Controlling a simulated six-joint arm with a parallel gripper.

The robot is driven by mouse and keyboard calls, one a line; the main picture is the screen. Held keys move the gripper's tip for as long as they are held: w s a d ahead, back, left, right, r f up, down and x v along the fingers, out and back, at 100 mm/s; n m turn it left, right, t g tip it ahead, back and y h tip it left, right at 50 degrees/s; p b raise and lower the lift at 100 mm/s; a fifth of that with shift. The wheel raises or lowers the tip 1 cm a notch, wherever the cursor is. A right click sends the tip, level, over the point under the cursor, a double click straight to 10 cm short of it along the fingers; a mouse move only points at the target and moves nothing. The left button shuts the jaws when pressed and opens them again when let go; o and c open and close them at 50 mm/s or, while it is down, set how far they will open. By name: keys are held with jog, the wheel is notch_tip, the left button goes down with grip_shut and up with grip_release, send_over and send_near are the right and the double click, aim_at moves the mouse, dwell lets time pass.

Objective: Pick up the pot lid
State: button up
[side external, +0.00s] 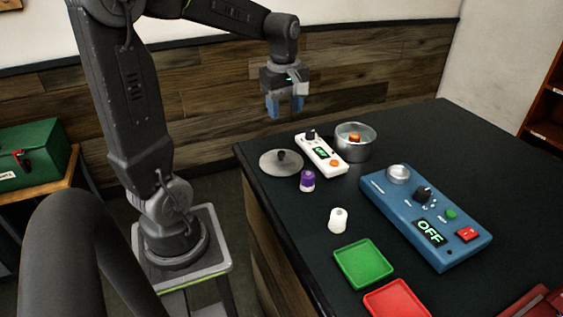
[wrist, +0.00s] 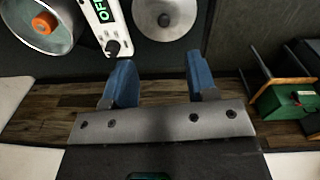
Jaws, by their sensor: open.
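The pot lid (side external: 281,163) is a round grey metal disc with a dark knob, lying flat on the black table near its back left corner. In the wrist view the lid (wrist: 150,14) shows at the top, partly cut off, ahead of the fingers. My gripper (side external: 285,112) has blue fingers and hangs in the air above and behind the table's edge, apart from the lid. In the wrist view my gripper (wrist: 160,72) is open with nothing between its fingers. The metal pot (side external: 356,147) stands open with an orange thing inside.
A white device (side external: 331,161) lies between lid and pot. A purple-capped bottle (side external: 307,184) and a white bottle (side external: 338,219) stand in front. A blue control box (side external: 440,235), green tray (side external: 366,266) and red tray (side external: 393,301) are nearer. A green toolbox (side external: 30,149) is left.

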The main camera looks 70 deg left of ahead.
aim_at(281, 151)
jog(key=f, duration=0.5)
jog(key=a+f+n, duration=0.1)
jog(key=f, duration=0.3)
jog(key=a+f+n, duration=0.1)
jog(key=f, duration=0.4)
jog(key=shift+a+f+g, duration=0.2)
jog(key=shift+f+g, duration=0.1)
jog(key=shift+f, duration=0.05)
jog(key=shift+c, duration=0.3)
grip_shut()
